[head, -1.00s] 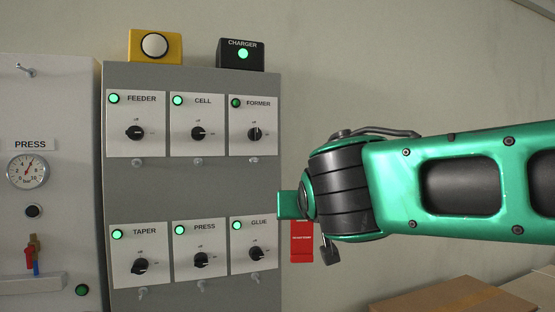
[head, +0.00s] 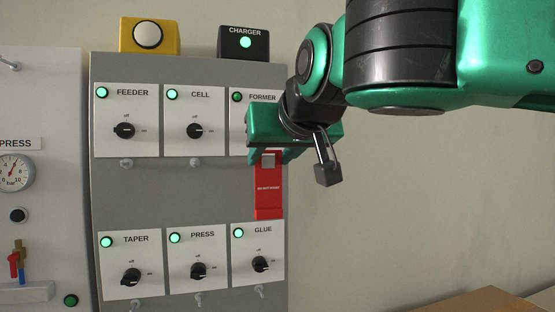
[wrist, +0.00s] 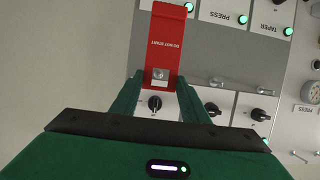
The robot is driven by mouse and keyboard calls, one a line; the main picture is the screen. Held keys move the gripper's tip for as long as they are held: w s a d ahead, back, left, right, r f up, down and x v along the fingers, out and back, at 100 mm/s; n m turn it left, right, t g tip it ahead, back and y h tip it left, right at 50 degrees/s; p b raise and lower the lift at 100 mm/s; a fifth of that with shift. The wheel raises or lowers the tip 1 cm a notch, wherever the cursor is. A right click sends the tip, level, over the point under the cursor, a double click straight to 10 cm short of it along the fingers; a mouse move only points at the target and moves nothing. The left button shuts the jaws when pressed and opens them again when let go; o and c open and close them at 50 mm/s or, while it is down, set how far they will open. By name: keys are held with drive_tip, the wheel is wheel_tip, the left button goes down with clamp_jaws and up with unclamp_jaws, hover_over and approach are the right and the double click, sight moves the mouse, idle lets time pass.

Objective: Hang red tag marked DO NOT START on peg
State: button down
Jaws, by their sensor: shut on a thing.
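The red tag (head: 269,195) hangs upright below my gripper (head: 268,158), in front of the panel under the FORMER switch. My gripper is shut on its top end. In the wrist view the tag (wrist: 168,38) reads DO NOT START and appears upside down; my fingers (wrist: 160,88) are at its top end. A pale square opening shows there, with a small grey shape in it. I cannot tell whether a peg passes through. The peg below FORMER is hidden in the head view. Pegs show below CELL (head: 195,162), FEEDER (head: 126,163) and GLUE (head: 259,291).
The grey panel (head: 180,208) carries two rows of switch plates. The FORMER plate is partly covered by my gripper. A yellow button box (head: 150,36) and a black CHARGER box (head: 244,42) sit on top. A cardboard box (head: 480,303) is at lower right. The wall right of the panel is clear.

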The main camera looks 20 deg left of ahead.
drive_tip(key=shift+w+a+f, duration=0.1)
drive_tip(key=shift+w+a, duration=0.4)
drive_tip(key=shift+w, duration=0.35)
drive_tip(key=shift+w+a+f, duration=0.1)
drive_tip(key=shift+w+a, duration=0.45)
drive_tip(key=shift+w, duration=0.3)
drive_tip(key=shift+w+a+f, duration=0.1)
drive_tip(key=shift+w+a, duration=0.4)
drive_tip(key=shift+w, duration=0.35)
drive_tip(key=shift+w+a+f, duration=0.35)
drive_tip(key=shift+w+f, duration=0.05)
drive_tip(key=shift+w, duration=0.1)
drive_tip(key=c, duration=0.9)
unclamp_jaws()
drive_tip(key=shift+c, duration=0.2)
